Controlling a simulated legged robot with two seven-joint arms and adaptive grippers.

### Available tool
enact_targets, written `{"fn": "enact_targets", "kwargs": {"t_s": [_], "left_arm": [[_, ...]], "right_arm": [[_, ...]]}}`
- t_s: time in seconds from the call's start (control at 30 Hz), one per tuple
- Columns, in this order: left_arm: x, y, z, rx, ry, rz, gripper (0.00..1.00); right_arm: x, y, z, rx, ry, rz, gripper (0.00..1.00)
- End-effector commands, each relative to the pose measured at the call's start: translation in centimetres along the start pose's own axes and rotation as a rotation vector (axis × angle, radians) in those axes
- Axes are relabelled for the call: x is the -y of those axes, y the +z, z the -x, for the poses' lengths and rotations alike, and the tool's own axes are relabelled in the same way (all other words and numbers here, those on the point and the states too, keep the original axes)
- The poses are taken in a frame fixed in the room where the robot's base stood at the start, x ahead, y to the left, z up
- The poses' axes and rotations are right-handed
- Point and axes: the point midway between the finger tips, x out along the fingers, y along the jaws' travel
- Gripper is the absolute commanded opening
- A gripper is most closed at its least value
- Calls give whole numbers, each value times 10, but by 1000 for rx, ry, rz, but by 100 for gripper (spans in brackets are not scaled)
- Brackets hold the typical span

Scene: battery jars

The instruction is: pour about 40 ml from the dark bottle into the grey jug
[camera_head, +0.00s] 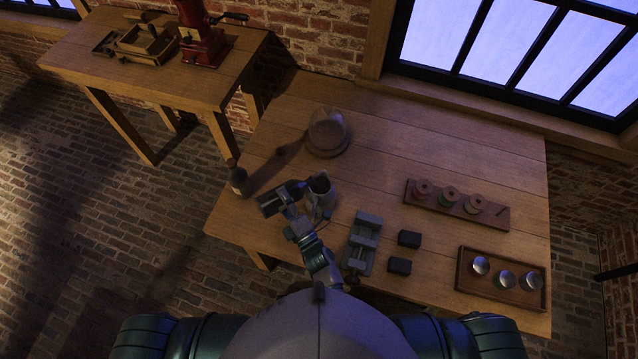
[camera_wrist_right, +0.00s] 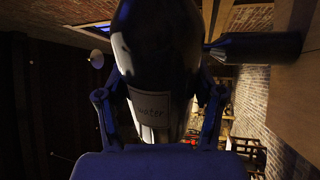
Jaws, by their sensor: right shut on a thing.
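My right gripper (camera_head: 284,197) is shut on a dark glossy bottle (camera_wrist_right: 160,60) whose label reads "water". The fingers clasp it from two sides in the wrist view. The bottle is tipped far over, about on its side, with its top end toward the grey jug. The grey jug (camera_head: 318,203) stands upright on the table just right of the gripper, its dark opening facing up. The bottle's mouth, any stream and the level in the jug cannot be made out. My left gripper is not in view.
A second dark bottle (camera_head: 238,181) stands at the table's left edge. A round wooden stand (camera_head: 328,140) is behind the jug. A grey vise (camera_head: 363,243), two black blocks (camera_head: 409,238), a spool rack (camera_head: 490,215) and a tray (camera_head: 460,270) with metal discs lie to the right.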

Motion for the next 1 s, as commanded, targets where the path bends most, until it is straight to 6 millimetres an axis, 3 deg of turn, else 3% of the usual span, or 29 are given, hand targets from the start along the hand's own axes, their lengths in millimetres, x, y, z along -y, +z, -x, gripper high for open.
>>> {"fn": "enact_targets", "kwargs": {"t_s": [0.57, 0.67, 0.73, 1.0], "left_arm": [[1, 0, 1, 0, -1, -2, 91], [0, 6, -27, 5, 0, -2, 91], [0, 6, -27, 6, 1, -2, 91], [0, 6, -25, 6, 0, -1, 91]], "right_arm": [[-1, -9, -1, 2, 2, -28, 15], [26, -10, 7, -39, 0, 118, 15], [24, -10, 7, -80, 2, 265, 15], [20, 1, 6, -121, 5, 430, 15]]}}
